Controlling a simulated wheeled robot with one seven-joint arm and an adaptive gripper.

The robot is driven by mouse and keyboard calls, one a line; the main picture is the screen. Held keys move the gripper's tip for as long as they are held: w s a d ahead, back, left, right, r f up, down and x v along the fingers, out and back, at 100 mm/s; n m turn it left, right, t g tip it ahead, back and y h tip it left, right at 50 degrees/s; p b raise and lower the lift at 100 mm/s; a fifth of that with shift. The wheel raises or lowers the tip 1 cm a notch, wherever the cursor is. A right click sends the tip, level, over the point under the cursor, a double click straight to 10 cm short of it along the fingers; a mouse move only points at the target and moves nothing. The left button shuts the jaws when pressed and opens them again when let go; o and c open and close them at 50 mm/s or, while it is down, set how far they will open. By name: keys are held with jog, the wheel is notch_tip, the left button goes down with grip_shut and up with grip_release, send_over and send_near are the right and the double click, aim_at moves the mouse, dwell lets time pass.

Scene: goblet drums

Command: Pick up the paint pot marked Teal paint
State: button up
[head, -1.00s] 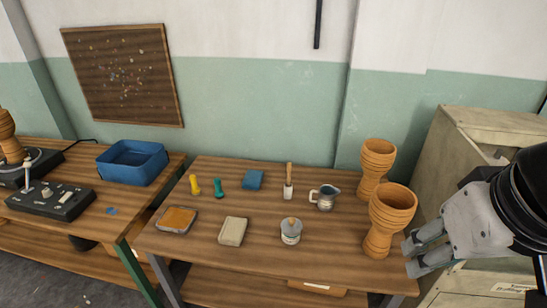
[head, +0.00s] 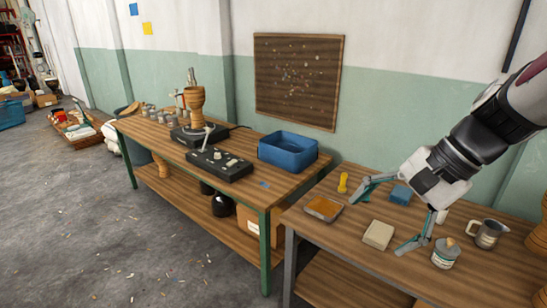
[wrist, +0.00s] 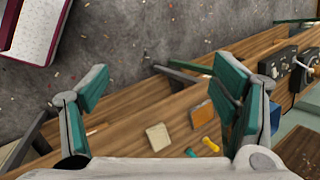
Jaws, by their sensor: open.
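Several small pots (head: 161,117) stand at the far end of the left table in the head view; their labels are too small to read, so I cannot tell whether one is the Teal paint pot. A lidded pot with a pale label (head: 446,253) stands on the right table; its wording is also unreadable. My gripper (head: 380,222) is open and empty above the right table, left of this lidded pot. In the wrist view my gripper (wrist: 162,88) shows its teal fingers wide apart, with nothing between them.
The left table (head: 262,192) carries a goblet drum (head: 195,105), a black control box (head: 220,165) and a blue bin (head: 288,154). The right table has an orange-topped tray (head: 324,208), a pale block (head: 378,235), a yellow tool (head: 343,183) and a metal jug (head: 487,233). Floor at left is open.

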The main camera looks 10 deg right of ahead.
jog(key=w+d+f+m+t+y+b, duration=0.1)
jog(key=w+d+f+m+t+b, duration=0.15)
jog(key=w+d+f+m, duration=0.4)
jog(key=m+t+h+b, duration=0.5)
jog(key=m+t+b, duration=0.45)
jog(key=m, duration=0.65)
send_near(453, 260)
jog(key=shift+w+r+g+b, duration=0.35)
jog(key=shift+r+g+b, duration=0.25)
jog(key=shift+g+b, duration=0.25)
jog(key=b+x, duration=0.1)
jog(key=x, duration=0.5)
jog(key=shift+w+d+f+b, duration=0.1)
jog(key=shift+w+f+b, duration=0.05)
jog(key=shift+w+b, duration=0.25)
jog(key=shift+d+r+b+x, duration=0.15)
jog(key=shift+b+x, duration=0.4)
jog(key=shift+x, duration=1.1)
jog(key=shift+d+r+b+x, duration=0.15)
jog(key=shift+b+x, duration=0.35)
jog(key=shift+x, duration=1.15)
jog(key=shift+w+a, duration=0.1)
jog(key=shift+a, duration=0.15)
jog(key=shift+c, duration=0.5)
jog(key=c, duration=1.3)
